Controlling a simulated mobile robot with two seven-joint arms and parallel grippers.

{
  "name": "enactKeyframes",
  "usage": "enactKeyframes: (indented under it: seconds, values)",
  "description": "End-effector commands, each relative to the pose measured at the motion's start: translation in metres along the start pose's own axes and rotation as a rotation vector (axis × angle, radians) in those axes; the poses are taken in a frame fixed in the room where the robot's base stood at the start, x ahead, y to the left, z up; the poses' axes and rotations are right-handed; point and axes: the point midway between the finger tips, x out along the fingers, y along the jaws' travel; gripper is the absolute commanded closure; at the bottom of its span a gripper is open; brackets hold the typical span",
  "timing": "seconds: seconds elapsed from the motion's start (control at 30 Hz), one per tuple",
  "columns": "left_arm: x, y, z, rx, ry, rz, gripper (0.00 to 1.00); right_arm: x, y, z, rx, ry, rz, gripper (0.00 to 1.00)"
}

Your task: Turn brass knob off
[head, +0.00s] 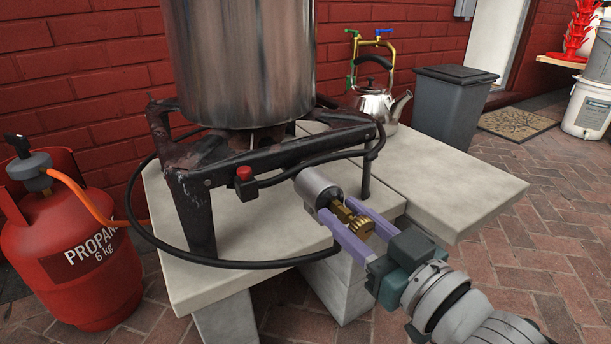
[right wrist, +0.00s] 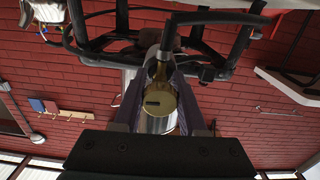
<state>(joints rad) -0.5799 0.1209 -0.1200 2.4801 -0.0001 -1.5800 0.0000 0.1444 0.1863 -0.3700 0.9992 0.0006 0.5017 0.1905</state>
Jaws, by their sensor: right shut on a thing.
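The brass knob (head: 361,227) sits at the front end of a brass valve, before a silver cylinder (head: 318,187) on the burner. My right gripper (head: 358,222) has its two purple fingers on either side of the knob and is shut on it. In the right wrist view the knob (right wrist: 159,103) shows as a round brass face with a dark slot, between the fingers of my right gripper (right wrist: 161,112). My left gripper is in neither view.
The burner frame (head: 195,180) carries a large steel pot (head: 240,60) on a stone bench (head: 460,190). A black hose (head: 135,225) loops at the left. A red propane bottle (head: 75,255) stands at left. A kettle (head: 376,102) stands behind.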

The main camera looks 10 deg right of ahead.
Motion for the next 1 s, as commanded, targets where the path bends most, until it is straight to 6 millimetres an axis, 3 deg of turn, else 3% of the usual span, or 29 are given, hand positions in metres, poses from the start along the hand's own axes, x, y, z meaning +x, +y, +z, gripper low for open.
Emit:
enactKeyframes:
  seconds: [0.5, 0.53, 0.77, 1.0]
  values:
    - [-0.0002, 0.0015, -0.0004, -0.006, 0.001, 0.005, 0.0, 0.0002, 0.0, -0.0004, 0.018, 0.001, 0.0, 1.0]
    - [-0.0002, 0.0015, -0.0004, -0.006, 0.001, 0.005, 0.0, 0.0002, 0.0, -0.0004, 0.018, 0.001, 0.0, 0.56]
    - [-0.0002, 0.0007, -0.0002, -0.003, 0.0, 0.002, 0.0, 0.0002, -0.0001, -0.0003, 0.017, 0.001, 0.0, 0.3]
    - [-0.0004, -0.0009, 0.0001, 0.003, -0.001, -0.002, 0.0, -0.0002, -0.0001, -0.0002, 0.017, 0.0, 0.0, 0.29]
